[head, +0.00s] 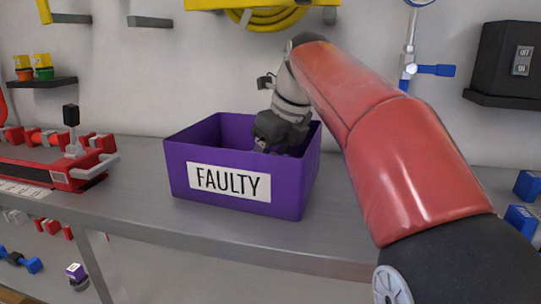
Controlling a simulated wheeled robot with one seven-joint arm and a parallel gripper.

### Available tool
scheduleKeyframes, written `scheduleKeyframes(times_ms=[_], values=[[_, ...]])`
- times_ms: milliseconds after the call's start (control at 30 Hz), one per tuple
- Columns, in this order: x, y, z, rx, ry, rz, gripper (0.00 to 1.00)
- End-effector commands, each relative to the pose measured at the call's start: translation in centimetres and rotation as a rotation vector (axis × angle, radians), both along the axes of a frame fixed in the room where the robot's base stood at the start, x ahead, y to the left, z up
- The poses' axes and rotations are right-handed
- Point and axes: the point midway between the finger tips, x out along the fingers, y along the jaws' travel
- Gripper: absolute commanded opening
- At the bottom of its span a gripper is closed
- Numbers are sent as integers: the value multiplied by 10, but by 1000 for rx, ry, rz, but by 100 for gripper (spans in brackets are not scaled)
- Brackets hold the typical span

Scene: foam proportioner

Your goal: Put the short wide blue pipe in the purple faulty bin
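The purple bin (288,198) with a white FAULTY label stands on the grey metal bench. My red arm reaches in from the right, and my gripper (262,146) points down into the bin's opening at its right side. The fingertips are mostly hidden behind the bin's front wall, so I cannot tell whether they are open or shut or hold anything. No short wide blue pipe can be made out in or near my gripper. Blue parts (521,218) lie at the right edge, but I cannot tell whether one is that pipe.
A red device with a black-knobbed lever (72,150) sits on the bench (130,205) at left. A black switch box (503,55) and a blue-handled valve (432,70) are on the wall at right. Several small parts lie on a lower level at left.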

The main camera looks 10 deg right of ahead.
Motion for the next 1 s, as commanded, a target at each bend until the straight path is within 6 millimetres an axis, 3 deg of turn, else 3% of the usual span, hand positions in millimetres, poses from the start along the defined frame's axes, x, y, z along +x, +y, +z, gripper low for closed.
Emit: scheduleKeyframes(times_ms=[267,733,1000], values=[[0,-1,6,0,-3,-1,61],[-26,-24,91,-1,-4,-2,61],[-34,-29,112,1,-1,0,61]])
